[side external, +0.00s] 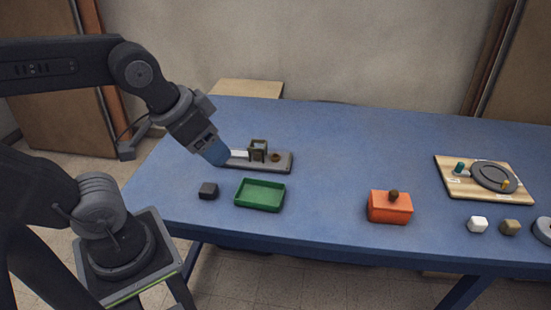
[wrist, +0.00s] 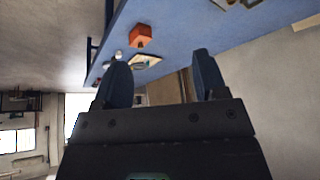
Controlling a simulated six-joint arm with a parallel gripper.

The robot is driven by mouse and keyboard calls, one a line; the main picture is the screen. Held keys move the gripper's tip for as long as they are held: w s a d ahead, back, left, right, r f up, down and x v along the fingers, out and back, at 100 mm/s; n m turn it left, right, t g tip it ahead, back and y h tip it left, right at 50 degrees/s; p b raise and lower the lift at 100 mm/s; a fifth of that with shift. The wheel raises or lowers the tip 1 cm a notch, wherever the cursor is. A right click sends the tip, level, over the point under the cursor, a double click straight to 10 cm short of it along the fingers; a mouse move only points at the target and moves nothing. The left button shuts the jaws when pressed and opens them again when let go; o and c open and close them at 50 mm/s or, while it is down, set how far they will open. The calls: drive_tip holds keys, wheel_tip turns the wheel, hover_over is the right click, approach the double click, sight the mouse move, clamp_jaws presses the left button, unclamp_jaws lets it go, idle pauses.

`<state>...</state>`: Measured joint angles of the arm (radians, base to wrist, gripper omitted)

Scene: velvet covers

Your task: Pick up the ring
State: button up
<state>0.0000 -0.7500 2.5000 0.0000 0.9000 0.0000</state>
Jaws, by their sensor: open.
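A small brown ring-like piece (side external: 275,156) lies on the right part of a dark grey base plate (side external: 287,166) at the left of the blue table. A grey round piece (side external: 543,230), cut off by the right picture edge, also looks ring-shaped; I cannot tell which one is the ring. My gripper (side external: 215,153) is at the left end of the base plate, left of the brown piece and apart from it. In the wrist view my gripper (wrist: 162,75) has its two blue fingers spread with nothing between them.
A dark bracket (side external: 258,148) stands on the base plate. A dark cube (side external: 208,191) and green tray (side external: 260,194) lie in front. The table's middle is clear.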

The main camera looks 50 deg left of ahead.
drive_tip(key=m+g, duration=0.6)
drive_tip(key=m, duration=0.5)
hover_over(275, 156)
wheel_tip(275, 156, down, 18)
wheel_tip(275, 156, down, 14)
drive_tip(key=shift+w+r, duration=0.1)
drive_tip(key=shift+r, duration=0.1)
drive_tip(key=shift+c, duration=0.5)
drive_tip(key=c, duration=0.9)
